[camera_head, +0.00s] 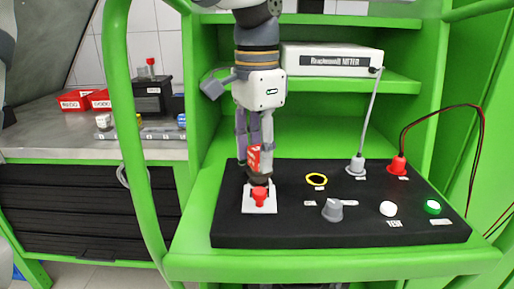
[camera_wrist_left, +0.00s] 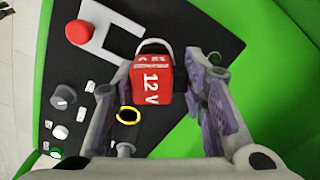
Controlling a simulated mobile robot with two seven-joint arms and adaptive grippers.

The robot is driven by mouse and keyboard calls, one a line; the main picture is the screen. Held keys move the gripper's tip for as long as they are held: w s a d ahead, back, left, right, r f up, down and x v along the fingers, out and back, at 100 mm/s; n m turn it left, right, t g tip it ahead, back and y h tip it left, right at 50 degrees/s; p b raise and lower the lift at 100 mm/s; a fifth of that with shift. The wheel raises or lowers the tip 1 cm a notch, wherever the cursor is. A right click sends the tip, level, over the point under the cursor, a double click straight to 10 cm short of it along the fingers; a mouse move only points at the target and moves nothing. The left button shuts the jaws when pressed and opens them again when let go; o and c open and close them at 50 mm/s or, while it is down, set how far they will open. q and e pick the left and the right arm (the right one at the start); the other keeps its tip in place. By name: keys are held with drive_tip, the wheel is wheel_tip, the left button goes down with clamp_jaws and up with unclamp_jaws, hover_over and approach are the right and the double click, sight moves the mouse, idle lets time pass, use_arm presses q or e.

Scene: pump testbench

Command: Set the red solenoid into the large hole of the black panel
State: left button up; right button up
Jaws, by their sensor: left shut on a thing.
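The red solenoid (camera_head: 254,158), marked "12 V" in the left wrist view (camera_wrist_left: 151,85), is held between the fingers of my left gripper (camera_head: 253,148). It points down at the left rear of the black panel (camera_head: 285,228), behind the red switch. A dark round part shows under it. In the left wrist view a pale curved rim (camera_wrist_left: 155,44) shows just past the solenoid, and the rest is hidden by it. I cannot tell whether the solenoid sits in the large hole or just above it. My right gripper is out of view.
On the panel are a red switch on a white plate (camera_head: 259,197), a yellow ring (camera_head: 316,179), a grey knob (camera_head: 332,210), a white button (camera_head: 388,208), a green light (camera_head: 432,206) and two cable plugs. A white meter box (camera_head: 330,60) stands on the green shelf behind.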

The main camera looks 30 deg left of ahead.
use_arm(q)
drive_tip(key=shift+f, duration=0.9)
drive_tip(key=o, duration=1)
drive_tip(key=o, duration=0.4)
drive_tip(key=shift+o, duration=0.2)
drive_tip(key=shift+r, duration=4)
